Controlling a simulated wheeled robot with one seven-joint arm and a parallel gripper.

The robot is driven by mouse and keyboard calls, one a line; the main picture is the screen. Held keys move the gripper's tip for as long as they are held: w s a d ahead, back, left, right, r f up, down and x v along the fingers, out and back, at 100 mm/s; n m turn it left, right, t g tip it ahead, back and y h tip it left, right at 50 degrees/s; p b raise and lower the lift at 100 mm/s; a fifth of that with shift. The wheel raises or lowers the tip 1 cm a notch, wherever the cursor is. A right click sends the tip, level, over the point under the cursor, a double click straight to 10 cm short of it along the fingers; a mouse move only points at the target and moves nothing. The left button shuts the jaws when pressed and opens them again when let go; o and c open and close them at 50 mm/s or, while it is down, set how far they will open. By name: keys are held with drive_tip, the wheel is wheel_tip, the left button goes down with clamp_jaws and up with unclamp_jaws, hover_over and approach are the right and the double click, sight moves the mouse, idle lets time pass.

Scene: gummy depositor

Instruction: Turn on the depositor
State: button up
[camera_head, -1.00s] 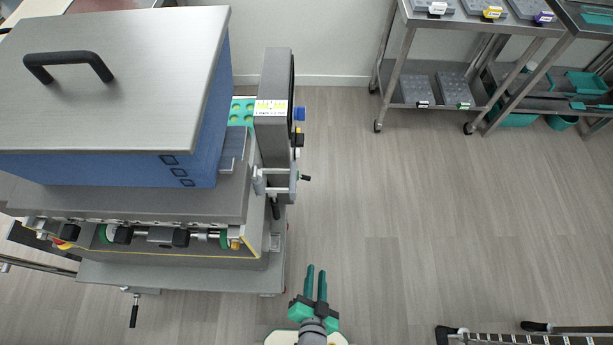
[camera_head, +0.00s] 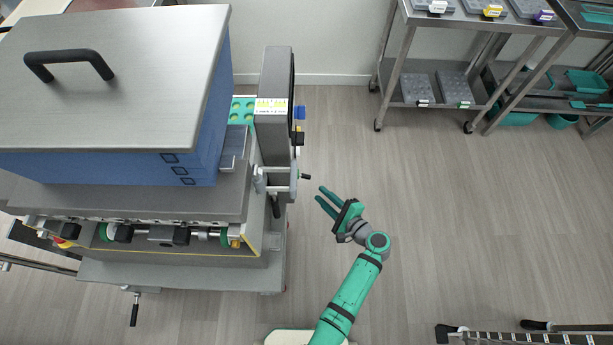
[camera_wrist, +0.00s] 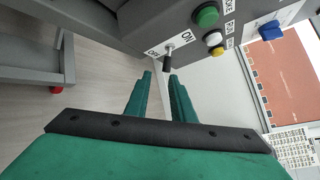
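The depositor (camera_head: 110,224) stands at the left in the head view, with its upright control box (camera_head: 273,95) on its right side. In the wrist view the box's panel (camera_wrist: 186,28) shows a small toggle switch (camera_wrist: 168,58) with a black tip beside an "ON" label. A green button (camera_wrist: 206,15), a white button and a yellow button sit close to the switch. My gripper (camera_head: 322,197) is to the right of the control box, pointing at it. Its green fingers (camera_wrist: 161,84) are apart and empty, just short of the switch tip, which lies between their lines.
A blue knob (camera_wrist: 270,30) is farther along the panel. A short black-tipped handle (camera_head: 305,176) sticks out from the depositor's right side near my fingers. Wheeled steel racks (camera_head: 470,60) stand at the back right.

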sight(308, 178)
drive_tip(key=x, duration=0.3)
drive_tip(key=r+x, duration=0.1)
drive_tip(key=x, duration=0.6)
drive_tip(key=shift+w+a+r, duration=0.1)
drive_tip(key=shift+w+a, duration=0.05)
drive_tip(key=shift+w, duration=0.45)
clamp_jaws()
